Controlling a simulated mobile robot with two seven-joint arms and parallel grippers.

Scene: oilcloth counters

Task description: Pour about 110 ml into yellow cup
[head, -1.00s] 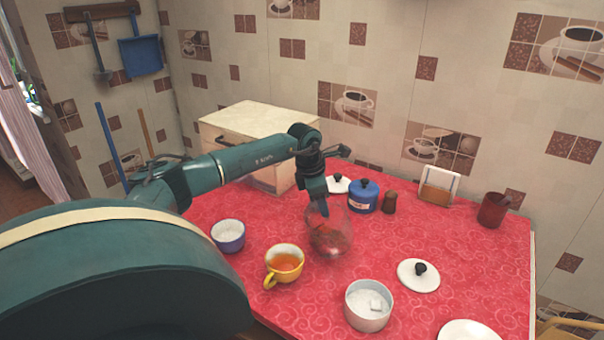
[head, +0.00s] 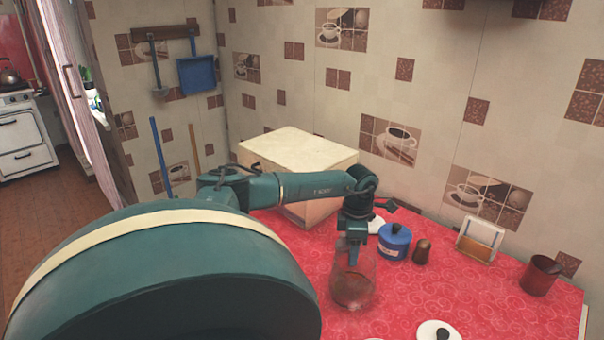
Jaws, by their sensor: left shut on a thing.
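A clear glass vessel (head: 353,289) is in the head view, right of centre at the lower part, with dark reddish-brown showing near its bottom. It looks roughly upright; I cannot tell whether it touches the tablecloth. My left gripper (head: 353,256) comes down at its top and is shut on it. The yellow cup does not show now; my own arm covers the lower left of the view. My right gripper is not in view.
The red oilcloth counter (head: 450,292) has free room right of the glass. Behind stand a blue canister (head: 394,243), a brown shaker (head: 422,251), a napkin holder (head: 479,242) and a dark red mug (head: 540,276). A white lid (head: 437,331) lies in front. A cream cabinet (head: 298,150) stands behind my arm.

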